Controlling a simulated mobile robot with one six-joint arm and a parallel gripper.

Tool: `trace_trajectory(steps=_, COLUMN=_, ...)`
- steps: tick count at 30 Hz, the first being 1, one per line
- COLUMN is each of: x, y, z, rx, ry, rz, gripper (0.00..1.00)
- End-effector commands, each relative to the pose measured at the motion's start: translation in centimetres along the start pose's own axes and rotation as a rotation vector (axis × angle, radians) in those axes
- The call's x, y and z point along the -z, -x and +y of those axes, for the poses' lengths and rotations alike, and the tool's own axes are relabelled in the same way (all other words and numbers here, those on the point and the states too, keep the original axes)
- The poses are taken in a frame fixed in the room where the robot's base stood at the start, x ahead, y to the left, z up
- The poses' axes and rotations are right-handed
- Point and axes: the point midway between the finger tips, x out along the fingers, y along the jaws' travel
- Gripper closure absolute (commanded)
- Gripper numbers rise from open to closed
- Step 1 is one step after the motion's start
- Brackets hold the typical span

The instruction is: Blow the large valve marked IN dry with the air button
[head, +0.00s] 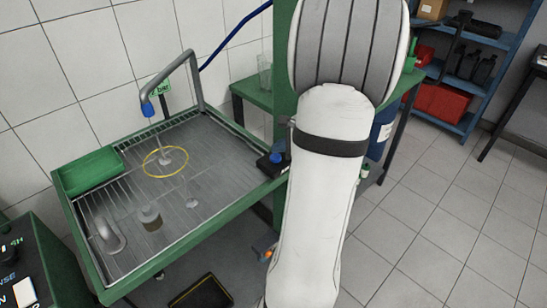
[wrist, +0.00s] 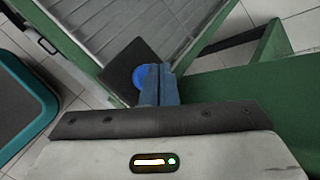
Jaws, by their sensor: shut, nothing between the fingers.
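The air button (head: 276,158) is a blue dome on a black box at the right rim of the drying tray; it also shows in the wrist view (wrist: 140,78). My gripper (wrist: 160,72) is shut and empty, its blue fingertips beside the button and partly covering it. I cannot tell whether they touch it. In the head view my arm hides the gripper. A valve (head: 165,160) stands head down inside a yellow ring (head: 147,169) on the grate, below a blue-tipped air nozzle (head: 148,109). A second valve (head: 192,204) stands outside the ring. Their markings are too small to read.
The green-framed tray (head: 175,262) also holds a bent metal pipe (head: 108,238), a piston-like part (head: 150,218) and a green bin (head: 90,172). A green bench (head: 250,92) stands behind. Blue shelves (head: 470,85) are at the back right; the floor at right is clear.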

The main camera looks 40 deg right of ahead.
Motion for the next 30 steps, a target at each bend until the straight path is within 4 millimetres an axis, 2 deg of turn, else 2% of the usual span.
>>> trace_trajectory(steps=30, x=0.47, y=-0.7, z=0.45, rx=0.0, ry=0.0, rz=0.0, gripper=1.0)
